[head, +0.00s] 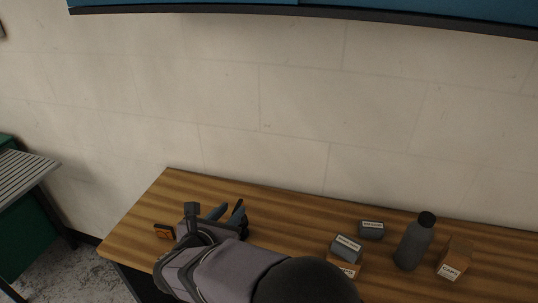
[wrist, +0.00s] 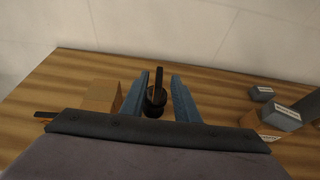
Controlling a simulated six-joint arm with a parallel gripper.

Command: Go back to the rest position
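My gripper (head: 226,209) is over the left part of the wooden table (head: 290,212), low near the tabletop. In the wrist view its two blue fingers (wrist: 159,78) stand apart. A small dark round object with an upright stem (wrist: 155,100) is between them. A gap shows beside it on the right, so the fingers look open around it. In the head view this dark object (head: 241,221) is partly hidden by my gripper.
A cardboard box (wrist: 101,96) stands left of the fingers. An orange-and-black item (head: 164,231) lies near the left edge. At right are a grey box on a cardboard box (head: 346,268), another grey box (head: 371,230), a dark bottle (head: 413,245) and a CAPS box (head: 455,260). A wall stands behind.

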